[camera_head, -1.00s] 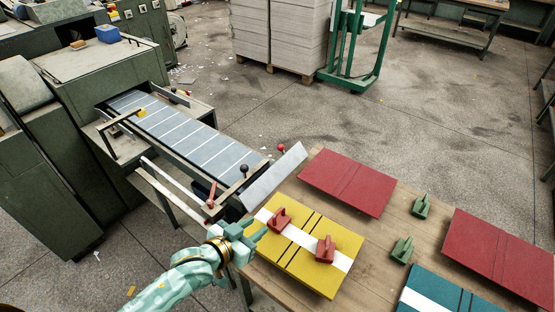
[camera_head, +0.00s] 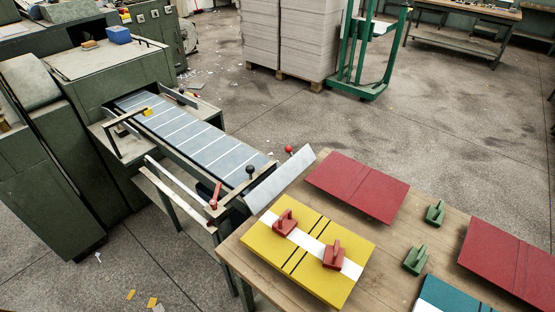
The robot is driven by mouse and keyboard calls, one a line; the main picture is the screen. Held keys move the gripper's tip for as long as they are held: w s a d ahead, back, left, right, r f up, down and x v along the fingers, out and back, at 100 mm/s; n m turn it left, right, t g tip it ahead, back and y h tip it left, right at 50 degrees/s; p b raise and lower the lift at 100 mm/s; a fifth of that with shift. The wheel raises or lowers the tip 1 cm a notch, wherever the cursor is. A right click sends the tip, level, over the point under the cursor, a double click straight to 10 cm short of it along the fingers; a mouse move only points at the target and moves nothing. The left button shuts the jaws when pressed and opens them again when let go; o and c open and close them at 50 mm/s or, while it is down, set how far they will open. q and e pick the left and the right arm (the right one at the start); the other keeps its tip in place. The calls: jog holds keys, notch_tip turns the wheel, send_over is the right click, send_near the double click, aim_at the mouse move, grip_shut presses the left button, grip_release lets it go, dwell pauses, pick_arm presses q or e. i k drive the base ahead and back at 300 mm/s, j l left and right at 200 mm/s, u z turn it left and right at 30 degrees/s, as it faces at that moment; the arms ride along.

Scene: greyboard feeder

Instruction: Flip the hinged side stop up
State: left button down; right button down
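The feeder's slatted grey bed (camera_head: 205,140) runs from the green machine (camera_head: 110,70) down toward the wooden table. At its near end a pale flat plate (camera_head: 281,180) sits tilted across the bed's end, with a red ball knob (camera_head: 288,149) by its far end. A black ball knob (camera_head: 250,171) and a red lever (camera_head: 215,196) stand at the near corner beside a metal side rail (camera_head: 178,184). I cannot tell for sure which part is the hinged side stop. Neither of my grippers shows in the view.
The wooden table (camera_head: 232,251) holds a yellow board (camera_head: 265,240) with two red clamp-like blocks (camera_head: 333,255), red boards (camera_head: 357,186), a teal board (camera_head: 455,295) and green blocks (camera_head: 415,260). A green pallet truck (camera_head: 365,80) and stacked sheets (camera_head: 300,40) stand behind.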

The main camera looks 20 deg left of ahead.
aim_at(269, 189)
jog(key=z, duration=0.45)
jog(key=j+z, duration=0.35)
jog(key=k+j+z, duration=0.1)
jog(key=j+z, duration=0.25)
jog(key=k+j+z, duration=0.1)
jog(key=j+z, duration=0.25)
jog(key=k+j, duration=0.2)
jog(key=j, duration=0.2)
jog(key=k+j+z, duration=0.15)
jog(key=j, duration=0.25)
jog(key=k+j, duration=0.25)
jog(key=j+z, duration=0.05)
jog(key=j, duration=0.05)
